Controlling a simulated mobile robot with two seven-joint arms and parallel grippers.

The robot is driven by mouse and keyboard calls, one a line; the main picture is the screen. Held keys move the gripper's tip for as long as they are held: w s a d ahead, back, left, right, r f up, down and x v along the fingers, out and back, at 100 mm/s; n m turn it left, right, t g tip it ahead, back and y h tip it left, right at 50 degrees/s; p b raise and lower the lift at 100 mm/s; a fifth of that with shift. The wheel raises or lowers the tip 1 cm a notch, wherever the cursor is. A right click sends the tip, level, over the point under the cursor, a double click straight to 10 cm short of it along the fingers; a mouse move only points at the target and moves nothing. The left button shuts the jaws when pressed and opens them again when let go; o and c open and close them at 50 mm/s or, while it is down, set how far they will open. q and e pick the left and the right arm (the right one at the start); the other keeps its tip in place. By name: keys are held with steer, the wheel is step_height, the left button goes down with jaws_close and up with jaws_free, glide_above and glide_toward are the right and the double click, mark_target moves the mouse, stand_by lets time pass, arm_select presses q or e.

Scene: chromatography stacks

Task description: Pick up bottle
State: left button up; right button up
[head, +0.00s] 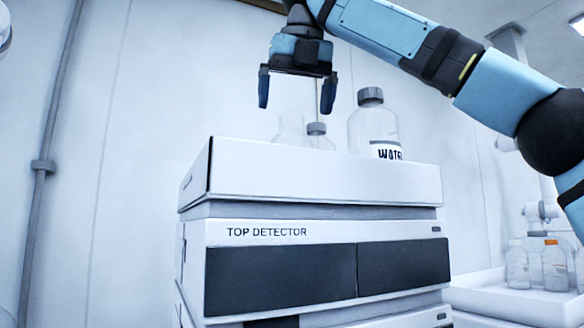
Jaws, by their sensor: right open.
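A clear bottle (373,125) with a grey cap and a label reading "WAT…" stands in the tray (325,183) on top of the stack. A smaller bottle (318,137) with a grey cap and a clear uncapped-looking vessel (292,130) stand to its left. The tray's front wall hides their lower parts. My right gripper (296,92) is open and empty, pointing down above the smaller bottle and the vessel, to the left of the labelled bottle. It appears apart from all of them. My left gripper is not in view.
The stack's front reads "TOP DETECTOR" (266,232) below the tray. At the lower right, a white tray (510,300) holds several bottles, one with an orange cap (555,265). A grey pipe (42,165) runs up the left wall.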

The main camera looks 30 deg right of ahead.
mark_target(292, 115)
steer(key=shift+s+a+f, duration=0.1)
steer(key=shift+a+f, duration=0.15)
steer(key=shift+f, duration=0.3)
steer(key=x, duration=0.3)
steer(key=shift+w+d+f, duration=0.1)
steer(key=shift+w+f, duration=0.15)
steer(key=shift+f, duration=0.05)
steer(key=shift+w+d+f, duration=0.2)
steer(key=shift+w+f, duration=0.1)
steer(key=shift+f, duration=0.05)
steer(key=shift+s+a+r, duration=0.15)
steer(key=shift+s+a, duration=0.1)
steer(key=shift+s, duration=0.05)
steer(key=shift+c, duration=0.7)
steer(key=shift+s, duration=0.1)
steer(key=c, duration=1.3)
steer(key=shift+o, duration=0.2)
steer(key=shift+r, duration=0.1)
